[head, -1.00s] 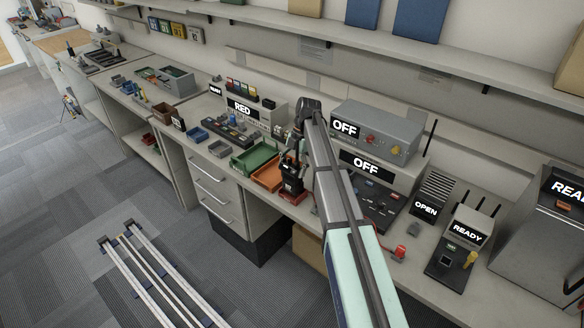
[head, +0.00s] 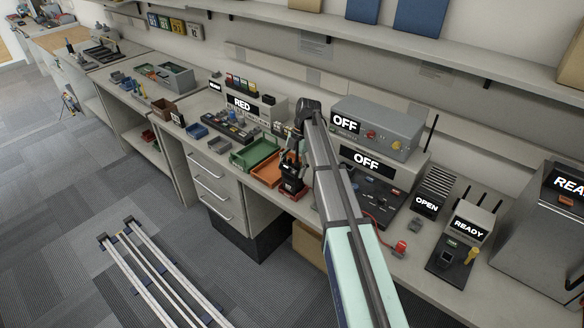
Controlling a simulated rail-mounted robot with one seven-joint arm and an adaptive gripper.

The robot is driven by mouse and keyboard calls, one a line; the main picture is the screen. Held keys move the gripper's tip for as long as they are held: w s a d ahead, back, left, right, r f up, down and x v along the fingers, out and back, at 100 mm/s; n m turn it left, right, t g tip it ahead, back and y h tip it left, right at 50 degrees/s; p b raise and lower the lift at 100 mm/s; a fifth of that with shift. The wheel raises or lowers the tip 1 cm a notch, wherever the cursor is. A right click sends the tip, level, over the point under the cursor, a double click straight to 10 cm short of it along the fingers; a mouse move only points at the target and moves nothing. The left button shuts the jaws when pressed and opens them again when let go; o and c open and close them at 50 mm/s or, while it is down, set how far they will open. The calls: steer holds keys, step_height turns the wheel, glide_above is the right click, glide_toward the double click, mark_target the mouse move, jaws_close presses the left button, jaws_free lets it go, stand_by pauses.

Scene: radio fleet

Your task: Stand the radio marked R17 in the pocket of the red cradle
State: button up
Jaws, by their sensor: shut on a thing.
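My gripper (head: 291,159) is small and partly hidden by my arm at the middle of the head view, above the workbench beside the orange tray. It is pointing down and shut on a dark, upright radio (head: 291,177). Its marking is too small to read. Directly below is a small red cradle (head: 292,195) with a dark-and-white label, near the bench's front edge. The radio's lower end meets or overlaps the cradle in this view. I cannot tell whether it is inside the pocket or just above it.
An orange tray (head: 268,171) and a green tray (head: 255,153) lie to the left. Grey boxes marked OFF (head: 375,127) stand behind, with a dark control panel (head: 375,197) to the right.

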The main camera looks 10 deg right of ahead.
steer(key=shift+f, duration=0.4)
steer(key=o, duration=1.4)
steer(key=shift+r, duration=0.1)
steer(key=v, duration=1.2)
